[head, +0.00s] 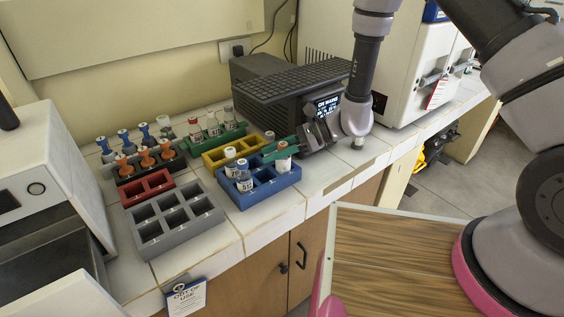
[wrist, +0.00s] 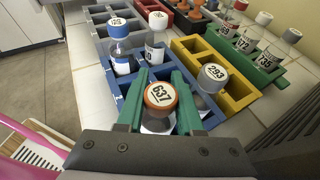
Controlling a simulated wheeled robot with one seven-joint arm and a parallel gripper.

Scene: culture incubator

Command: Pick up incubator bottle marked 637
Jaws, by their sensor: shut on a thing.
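The bottle marked 637 (wrist: 160,96) has an orange-rimmed cap with a white label and sits between the green fingers of my gripper (wrist: 158,112) in the wrist view. In the head view the bottle (head: 283,150) shows at the right end of the blue rack (head: 276,187), with my gripper (head: 283,148) around it. My gripper is shut on it. The bottle's lower part is hidden, so I cannot tell whether it still rests in its slot. Two other bottles, one with a blue cap base (head: 244,178), stand at the rack's left end.
A green rack (head: 203,138) with several bottles stands behind. Grey (head: 152,238) and red (head: 131,198) racks are left.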

